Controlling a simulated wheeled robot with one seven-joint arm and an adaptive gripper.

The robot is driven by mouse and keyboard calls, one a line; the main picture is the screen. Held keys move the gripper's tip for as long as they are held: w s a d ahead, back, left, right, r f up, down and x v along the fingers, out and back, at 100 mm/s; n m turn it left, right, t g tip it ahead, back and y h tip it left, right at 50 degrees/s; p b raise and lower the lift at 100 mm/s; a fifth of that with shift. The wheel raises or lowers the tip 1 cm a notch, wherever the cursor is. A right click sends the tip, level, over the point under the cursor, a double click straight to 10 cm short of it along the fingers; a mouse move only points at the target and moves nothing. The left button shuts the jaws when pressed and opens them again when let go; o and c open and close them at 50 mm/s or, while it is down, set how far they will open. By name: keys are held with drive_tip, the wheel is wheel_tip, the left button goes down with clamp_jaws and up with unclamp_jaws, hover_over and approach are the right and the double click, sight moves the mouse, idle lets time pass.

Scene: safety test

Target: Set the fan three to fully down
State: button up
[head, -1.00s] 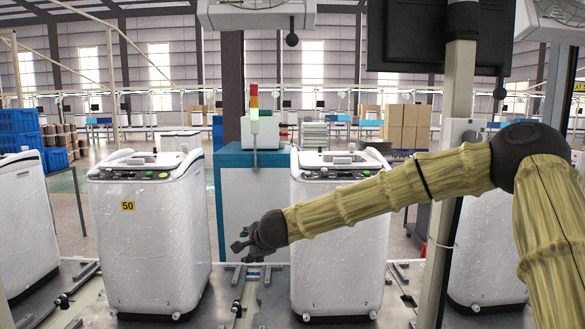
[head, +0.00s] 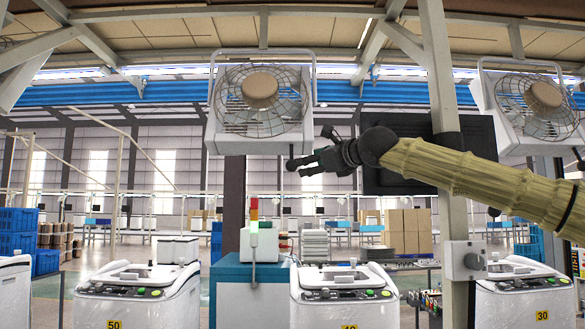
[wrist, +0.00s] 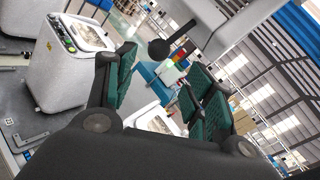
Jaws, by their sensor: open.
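A grey box fan (head: 225,125) with a round wire grille hangs overhead left of centre in the head view. A second fan (head: 510,130) hangs at the right. Neither shows a readable number, so I cannot tell which is fan three. A dark ball-ended lever hangs under the left fan; in the wrist view its black ball (wrist: 159,49) shows ahead of and between my fingers, apparently not gripped. My gripper (head: 308,150) is open just below and right of that fan, and its green-padded fingers show in the wrist view (wrist: 163,82).
A dark monitor (head: 385,178) hangs behind my arm, beside a pale post (head: 440,80). Below stand several white washing machines (head: 130,298) and a signal light (head: 254,215). Open air surrounds the gripper on the left.

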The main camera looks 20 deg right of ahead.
sight(293, 167)
drive_tip(key=p+x, duration=0.3)
drive_tip(key=x, duration=0.7)
drive_tip(key=shift+f+p, duration=0.1)
drive_tip(key=shift+p, duration=0.2)
